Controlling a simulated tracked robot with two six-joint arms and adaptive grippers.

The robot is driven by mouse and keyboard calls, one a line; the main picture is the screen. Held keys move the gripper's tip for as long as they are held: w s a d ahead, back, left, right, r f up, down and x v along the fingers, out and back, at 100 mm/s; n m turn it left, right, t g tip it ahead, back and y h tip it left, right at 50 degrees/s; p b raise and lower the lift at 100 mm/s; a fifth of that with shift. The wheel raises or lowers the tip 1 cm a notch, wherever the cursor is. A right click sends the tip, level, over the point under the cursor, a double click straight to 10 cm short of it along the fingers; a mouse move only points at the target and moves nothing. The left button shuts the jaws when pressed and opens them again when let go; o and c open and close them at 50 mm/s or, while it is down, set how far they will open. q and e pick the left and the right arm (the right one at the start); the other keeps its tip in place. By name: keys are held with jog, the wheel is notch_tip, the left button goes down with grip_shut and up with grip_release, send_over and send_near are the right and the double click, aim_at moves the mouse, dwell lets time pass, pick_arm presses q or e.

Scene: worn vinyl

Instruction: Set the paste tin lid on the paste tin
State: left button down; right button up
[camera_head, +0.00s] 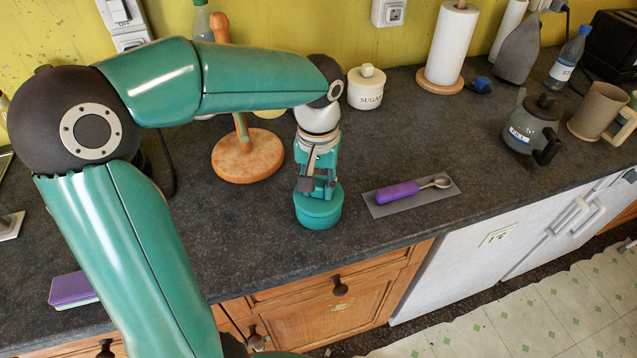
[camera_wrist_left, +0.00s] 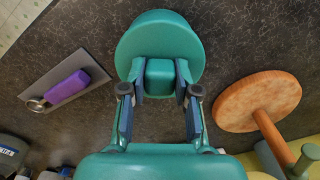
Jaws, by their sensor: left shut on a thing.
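My left gripper (camera_head: 317,188) points down over the counter and is shut on the square knob of the teal paste tin lid (camera_wrist_left: 160,42). The left wrist view shows the knob between the two fingers (camera_wrist_left: 160,78), with the round lid beyond them. In the head view a round teal body, the paste tin (camera_head: 319,217), is directly below the fingers, standing upright on the dark counter. Lid and tin share one colour, and I cannot make out a seam or gap between them. My right gripper is not in view.
A round wooden stand (camera_head: 248,166) is close left of the tin. A purple-handled scoop (camera_head: 400,192) lies on a grey mat (camera_head: 440,198) to the right. A white sugar pot (camera_head: 366,88) stands behind.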

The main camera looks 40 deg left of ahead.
pick_arm(q)
jog(key=shift+f, duration=0.25)
jog(key=c, duration=0.8)
grip_release()
jog(key=shift+o, duration=0.4)
jog(key=o, duration=0.7)
jog(key=shift+r, duration=0.1)
jog(key=shift+r+p, duration=2.75)
jog(key=shift+r, duration=0.65)
jog(key=shift+r, duration=0.1)
